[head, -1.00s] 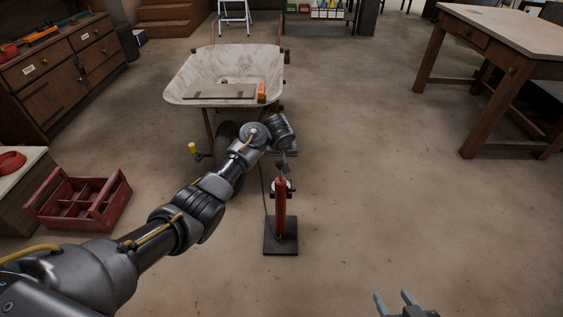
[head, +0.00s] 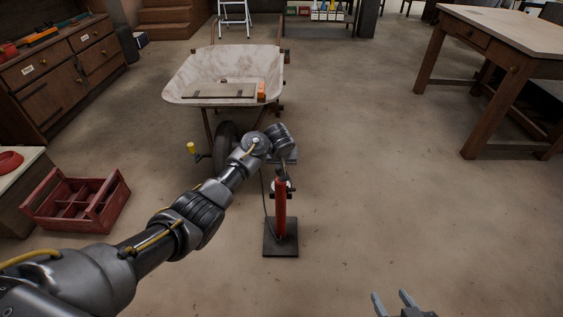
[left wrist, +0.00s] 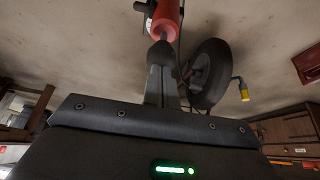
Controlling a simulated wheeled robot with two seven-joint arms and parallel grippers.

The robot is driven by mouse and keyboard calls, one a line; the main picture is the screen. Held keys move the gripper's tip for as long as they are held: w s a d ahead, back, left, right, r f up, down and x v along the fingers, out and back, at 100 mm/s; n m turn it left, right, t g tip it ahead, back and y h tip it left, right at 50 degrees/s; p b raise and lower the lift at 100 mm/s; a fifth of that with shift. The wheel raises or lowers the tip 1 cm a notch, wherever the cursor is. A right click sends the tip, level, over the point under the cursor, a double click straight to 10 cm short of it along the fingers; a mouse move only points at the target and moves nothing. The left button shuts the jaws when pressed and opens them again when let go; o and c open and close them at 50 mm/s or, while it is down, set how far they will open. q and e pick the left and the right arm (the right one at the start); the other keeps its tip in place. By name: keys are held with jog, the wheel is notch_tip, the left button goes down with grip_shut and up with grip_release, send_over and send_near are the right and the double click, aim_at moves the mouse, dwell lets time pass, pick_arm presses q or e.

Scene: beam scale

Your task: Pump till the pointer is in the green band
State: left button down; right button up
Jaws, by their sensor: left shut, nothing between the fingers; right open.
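The red floor pump (head: 280,216) stands upright on its dark base plate (head: 281,249) in the head view. A small white part, perhaps its gauge (head: 274,188), shows near its top; the pointer and green band cannot be read. My left gripper (head: 284,174) is shut, pointing down at the pump's top with nothing between its fingers. The pump handle is mostly hidden. My right gripper (head: 394,302) is open and empty at the bottom edge.
A wheelbarrow (head: 185,88) with a dark wheel (head: 224,141) stands behind the pump, a thin hose running near it. A red crate (head: 97,219) lies at left, a wooden workbench (head: 455,43) at right. The floor right of the pump is clear.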

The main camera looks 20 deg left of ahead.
pick_arm(q)
jog(key=shift+f, duration=0.55)
jog(key=s+p, duration=0.1)
jog(key=p, duration=0.1)
jog(key=s+r+p, duration=0.1)
jog(key=p, duration=0.1)
jog(key=shift+s+d+r+p, duration=0.1)
jog(key=shift+d+r+p, duration=0.1)
jog(key=shift+r+p, duration=0.15)
jog(key=shift+s+d+f+p, duration=0.15)
jog(key=shift+s+f+p, duration=0.1)
jog(key=shift+s+p, duration=0.15)
jog(key=shift+r, duration=0.1)
jog(key=p+v, duration=0.4)
jog(key=v, duration=0.6)
jog(key=shift+s+r, duration=0.2)
jog(key=shift+r, duration=0.05)
